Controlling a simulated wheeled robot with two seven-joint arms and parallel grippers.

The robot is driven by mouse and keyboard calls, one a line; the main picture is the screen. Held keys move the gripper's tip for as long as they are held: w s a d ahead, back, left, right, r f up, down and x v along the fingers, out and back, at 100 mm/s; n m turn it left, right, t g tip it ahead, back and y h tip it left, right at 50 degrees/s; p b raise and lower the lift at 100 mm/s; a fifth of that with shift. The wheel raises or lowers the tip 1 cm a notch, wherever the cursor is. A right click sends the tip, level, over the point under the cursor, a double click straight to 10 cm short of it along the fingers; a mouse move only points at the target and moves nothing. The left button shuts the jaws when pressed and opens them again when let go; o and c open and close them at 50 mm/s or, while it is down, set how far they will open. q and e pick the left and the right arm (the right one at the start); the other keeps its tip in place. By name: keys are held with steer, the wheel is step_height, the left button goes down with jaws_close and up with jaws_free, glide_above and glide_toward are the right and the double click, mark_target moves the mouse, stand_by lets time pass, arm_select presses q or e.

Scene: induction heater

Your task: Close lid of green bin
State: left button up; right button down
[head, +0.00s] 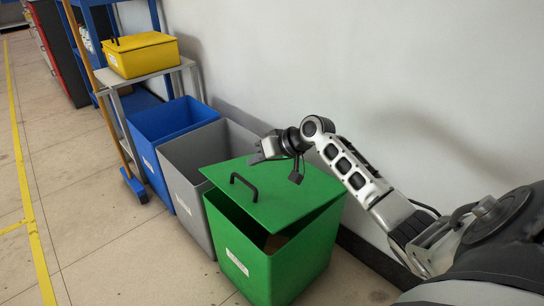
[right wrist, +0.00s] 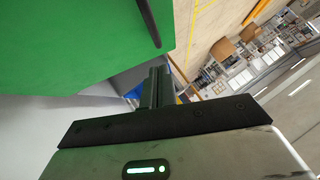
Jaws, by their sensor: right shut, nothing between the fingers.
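The green bin (head: 264,262) stands at the front of a row of bins along the wall. Its green lid (head: 285,192) lies slanted over the opening, with a dark gap along the front side. A black handle (head: 244,186) is on the lid near its left edge. My right gripper (head: 256,158) is shut and empty at the lid's far edge, near the grey bin; I cannot tell whether it touches the lid. In the right wrist view the fingers (right wrist: 157,86) show beside the green lid (right wrist: 80,40). My left gripper is not in view.
An open grey bin (head: 190,205) and an open blue bin (head: 158,172) stand behind the green one. A yellow box (head: 140,58) sits on a grey stand, with a broom (head: 134,186) leaning there. The wall is close on the right. The floor at left is clear.

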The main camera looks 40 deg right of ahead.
steer(key=f, duration=0.1)
steer(key=a+f, duration=0.1)
steer(key=f, duration=0.1)
steer(key=shift+s+a+f+b, duration=0.1)
steer(key=shift+a+b, duration=0.1)
steer(key=shift+b, duration=0.15)
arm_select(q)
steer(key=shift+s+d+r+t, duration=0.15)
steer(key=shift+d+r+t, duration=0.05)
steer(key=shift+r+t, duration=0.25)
arm_select(e)
steer(key=shift+a+f, duration=0.1)
steer(key=shift+f, duration=0.05)
